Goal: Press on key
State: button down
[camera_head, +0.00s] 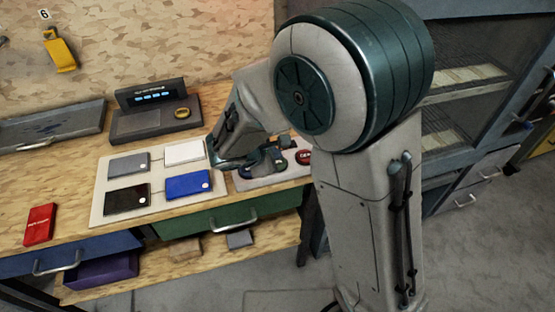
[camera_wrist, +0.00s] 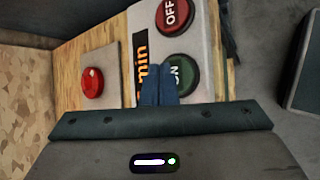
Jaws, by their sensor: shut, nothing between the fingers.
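The green ON key (camera_wrist: 184,72) is a round button in a dark ring on a pale control box (camera_wrist: 200,35). My gripper (camera_wrist: 158,72) is shut and empty. Its blue fingertips overlap the left edge of the green key in the wrist view and hide part of its lettering; I cannot tell whether they touch it. The red OFF key (camera_wrist: 173,15) is just beyond the green one. In the head view the box (camera_head: 262,184) is on the workbench, its OFF key (camera_head: 304,157) at its right end, and my arm hides much of the rest.
A separate red button (camera_wrist: 93,82) sits on a plate left of the box in the wrist view. A pale board (camera_head: 105,214) with several flat cases lies left of my gripper in the head view. A small scale-like device (camera_head: 152,122) stands behind it.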

jog(key=shift+r+p, duration=1.8)
jog(key=shift+r, duration=0.75)
jog(key=shift+f, duration=0.1)
jog(key=s+d+r+m+g+y, duration=0.2)
jog(key=s+d+r+m, duration=0.2)
jog(key=s+d+m, duration=0.3)
jog(key=s+d+r+m+g+y, duration=0.2)
jog(key=s+d+r+m+y, duration=0.1)
jog(key=s+d+m, duration=0.4)
jog(key=s+r+m, duration=0.1)
jog(key=s+m, duration=0.2)
jog(key=m, duration=0.2)
jog(key=shift+s+d+r+m+y, duration=0.25)
jog(key=shift+s+r+m+y, duration=0.05)
jog(key=shift+s+r, duration=0.1)
